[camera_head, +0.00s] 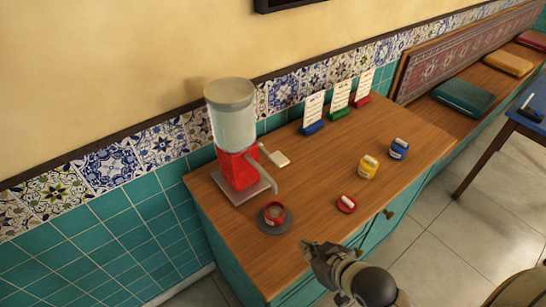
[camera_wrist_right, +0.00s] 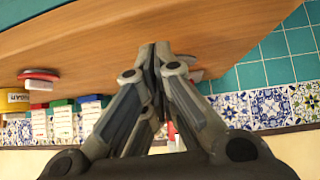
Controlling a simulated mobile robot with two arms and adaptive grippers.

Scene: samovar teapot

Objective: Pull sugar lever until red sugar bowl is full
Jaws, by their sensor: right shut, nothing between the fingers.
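The sugar dispenser (camera_head: 236,165) stands on the wooden cabinet top, with a clear tank of whitish contents above a red body. Its lever (camera_head: 280,158) has a pale handle and sticks out to the right. A spout (camera_head: 268,180) curves down in front of the body. The open red sugar bowl (camera_head: 274,212) sits on a grey round plate (camera_head: 264,224) near the spout's end; its fill level is too small to tell. My right gripper (camera_head: 309,248) is shut and empty at the cabinet's front edge, apart from bowl and lever. It also shows shut in the wrist view (camera_wrist_right: 155,46). My left gripper is out of view.
A red lid (camera_head: 346,204) lies right of the bowl. A yellow jar (camera_head: 368,167) and a blue jar (camera_head: 398,149) stand farther right. Cards in blue, green and red stands (camera_head: 339,98) line the tiled wall. The wood between the bowl and lid is clear.

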